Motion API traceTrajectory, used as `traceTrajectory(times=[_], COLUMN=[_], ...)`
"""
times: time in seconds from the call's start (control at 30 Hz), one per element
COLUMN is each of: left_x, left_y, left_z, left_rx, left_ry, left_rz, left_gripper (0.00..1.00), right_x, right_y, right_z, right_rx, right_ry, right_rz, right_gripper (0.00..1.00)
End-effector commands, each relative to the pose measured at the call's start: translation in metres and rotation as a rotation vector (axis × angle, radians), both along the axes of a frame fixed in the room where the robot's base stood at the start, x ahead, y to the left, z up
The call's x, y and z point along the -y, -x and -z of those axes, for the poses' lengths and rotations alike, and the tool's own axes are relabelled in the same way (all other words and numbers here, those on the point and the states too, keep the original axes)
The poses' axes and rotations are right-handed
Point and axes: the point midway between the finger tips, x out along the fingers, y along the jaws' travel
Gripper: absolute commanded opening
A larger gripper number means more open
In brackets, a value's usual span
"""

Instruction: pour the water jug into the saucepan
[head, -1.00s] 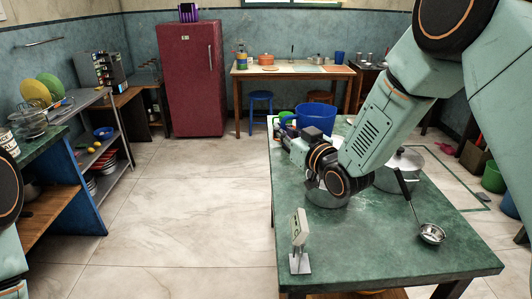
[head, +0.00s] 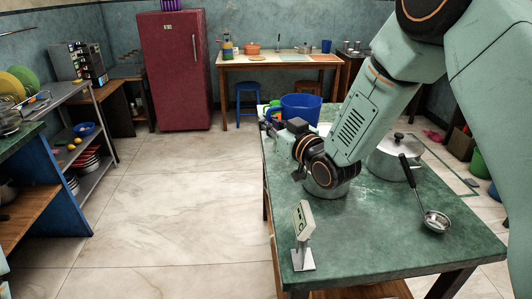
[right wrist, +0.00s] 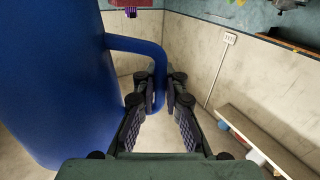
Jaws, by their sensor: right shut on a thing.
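The blue water jug (head: 301,107) is at the far end of the green table and looks roughly upright. My right gripper (head: 274,122) is at its left side, partly hidden by its own wrist. In the right wrist view the jug (right wrist: 50,80) fills the left side, and its handle (right wrist: 140,45) runs down between the fingers of my right gripper (right wrist: 160,95), which are shut on it. I cannot tell whether the jug's base touches the table. A silver saucepan (head: 325,188) stands nearer on the table, largely hidden under my right forearm. My left gripper is out of view.
On the green table (head: 370,240) are a lidded pot (head: 390,160) at right, a ladle (head: 434,220) near the right edge and a small display stand (head: 303,232) at front left. Open floor (head: 170,210) lies left of the table. A red fridge (head: 173,70) stands behind.

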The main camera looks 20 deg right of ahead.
Motion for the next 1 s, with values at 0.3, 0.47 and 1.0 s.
traceTrajectory(times=[0.3,0.47,1.0], left_x=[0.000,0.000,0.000], left_y=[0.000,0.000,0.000], left_z=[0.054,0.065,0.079], left_rx=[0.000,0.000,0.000], left_ry=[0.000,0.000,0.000], left_rz=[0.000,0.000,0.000], left_gripper=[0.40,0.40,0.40], right_x=[-0.001,-0.001,0.016], right_y=[-0.002,-0.004,-0.006], right_z=[0.052,0.062,0.070], right_rx=[0.005,0.006,-0.023], right_ry=[0.001,0.002,-0.255], right_rz=[0.000,0.000,0.001], right_gripper=[0.00,0.00,0.00])
